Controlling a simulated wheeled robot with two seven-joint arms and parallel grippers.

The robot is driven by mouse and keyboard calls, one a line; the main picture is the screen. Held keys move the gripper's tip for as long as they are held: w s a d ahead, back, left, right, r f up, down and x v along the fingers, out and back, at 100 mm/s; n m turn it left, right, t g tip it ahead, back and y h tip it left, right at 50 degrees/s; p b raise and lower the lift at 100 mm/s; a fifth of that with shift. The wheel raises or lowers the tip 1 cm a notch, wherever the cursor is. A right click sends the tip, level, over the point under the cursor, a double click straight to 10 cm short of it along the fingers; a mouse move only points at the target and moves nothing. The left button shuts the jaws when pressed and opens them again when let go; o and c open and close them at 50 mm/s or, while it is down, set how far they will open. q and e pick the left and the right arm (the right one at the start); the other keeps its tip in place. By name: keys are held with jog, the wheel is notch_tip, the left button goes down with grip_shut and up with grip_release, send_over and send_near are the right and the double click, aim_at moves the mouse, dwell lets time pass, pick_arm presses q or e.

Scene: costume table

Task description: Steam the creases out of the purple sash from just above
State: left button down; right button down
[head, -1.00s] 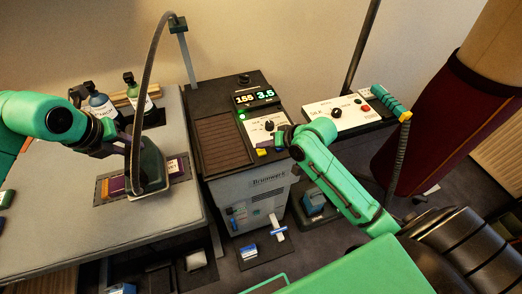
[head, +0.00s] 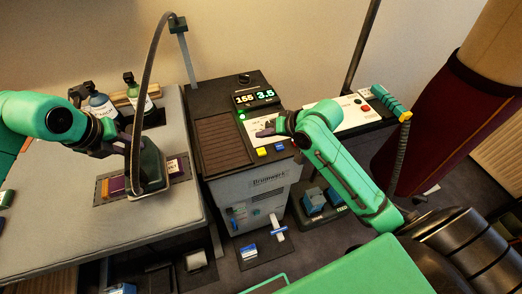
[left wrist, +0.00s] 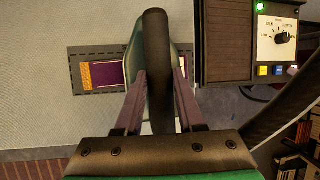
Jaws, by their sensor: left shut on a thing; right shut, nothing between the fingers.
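The purple sash (head: 117,185) lies on a dark dashed mat on the grey board, partly hidden by the iron. It also shows in the left wrist view (left wrist: 110,73), with an orange patch at its left end. My left gripper (head: 130,150) is shut on the handle of the dark green iron (head: 152,165), which is over the sash's middle. I cannot tell the gap between iron and cloth. My right gripper (head: 264,132) is shut and empty at the dial panel of the steam station (head: 255,190), hiding the dial in the head view. The dial (left wrist: 282,38) shows in the left wrist view.
A hose (head: 146,70) arches from the iron to a post behind. Bottles (head: 100,105) stand at the board's back. A dark red garment (head: 435,130) hangs far right.

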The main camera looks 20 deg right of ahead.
pick_arm(q)
jog(key=shift+r, duration=0.25)
pick_arm(e)
jog(key=shift+r, duration=0.1)
